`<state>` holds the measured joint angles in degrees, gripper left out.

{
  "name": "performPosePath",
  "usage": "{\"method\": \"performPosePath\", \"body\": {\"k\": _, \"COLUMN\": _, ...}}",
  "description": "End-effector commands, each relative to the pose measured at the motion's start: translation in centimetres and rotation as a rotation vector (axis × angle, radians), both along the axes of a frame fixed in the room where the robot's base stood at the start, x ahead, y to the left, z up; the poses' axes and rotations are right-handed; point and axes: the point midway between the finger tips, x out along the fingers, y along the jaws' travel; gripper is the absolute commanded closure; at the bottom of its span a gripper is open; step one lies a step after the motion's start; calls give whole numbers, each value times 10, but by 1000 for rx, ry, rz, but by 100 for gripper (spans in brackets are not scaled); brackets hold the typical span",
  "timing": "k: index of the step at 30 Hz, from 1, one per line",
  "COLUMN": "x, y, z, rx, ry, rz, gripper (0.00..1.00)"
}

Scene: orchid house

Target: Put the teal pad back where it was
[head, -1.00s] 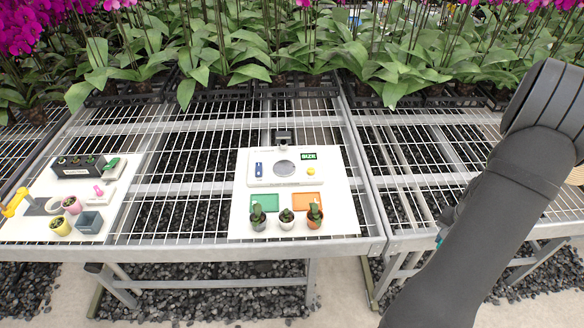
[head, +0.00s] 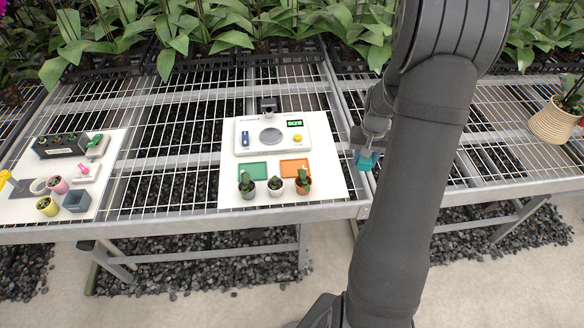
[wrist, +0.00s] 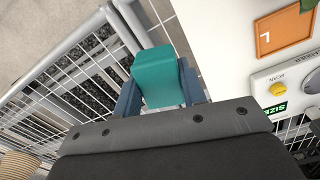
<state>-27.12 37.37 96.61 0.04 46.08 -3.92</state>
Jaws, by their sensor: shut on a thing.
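The teal pad (wrist: 158,78) is a small teal block. My gripper (wrist: 160,92) is shut on it, with a blue-grey finger on each side in the wrist view. In the head view my gripper (head: 367,158) holds the teal pad (head: 364,163) just right of the white board (head: 232,193), over the wire bench. The wrist view shows the board's edge beside the pad. The arm hides part of the bench to the right.
The board carries a scanner panel (head: 250,140), a green tray (head: 252,171), an orange tray (head: 295,168) and small potted plants (head: 274,186). A second board (head: 90,195) with pots stands left. A ribbed basket (head: 553,123) stands far right. Bare wire bench lies between the boards.

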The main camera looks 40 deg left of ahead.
Motion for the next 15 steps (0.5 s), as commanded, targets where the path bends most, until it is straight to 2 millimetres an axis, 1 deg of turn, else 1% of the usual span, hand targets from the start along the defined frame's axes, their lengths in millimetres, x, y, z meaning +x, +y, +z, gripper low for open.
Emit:
{"method": "performPosePath", "body": {"k": 1, "x": -9, "y": 20, "z": 7, "rx": 2, "ry": -3, "rz": 49, "gripper": 84}}
{"method": "performPosePath", "body": {"k": 3, "x": -21, "y": 40, "z": 13, "rx": 2, "ry": -3, "rz": 103, "gripper": 84}}
{"method": "performPosePath", "body": {"k": 6, "x": -36, "y": 63, "z": 21, "rx": 2, "ry": -3, "rz": 165, "gripper": 84}}
{"method": "performPosePath", "body": {"k": 9, "x": -47, "y": 79, "z": 27, "rx": 1, "ry": -2, "rz": 210, "gripper": 84}}
{"method": "performPosePath", "body": {"k": 11, "x": -52, "y": 85, "z": 29, "rx": 1, "ry": -2, "rz": 227, "gripper": 84}}
{"method": "performPosePath", "body": {"k": 15, "x": -59, "y": 98, "z": 26, "rx": 0, "ry": 0, "rz": 247, "gripper": 84}}
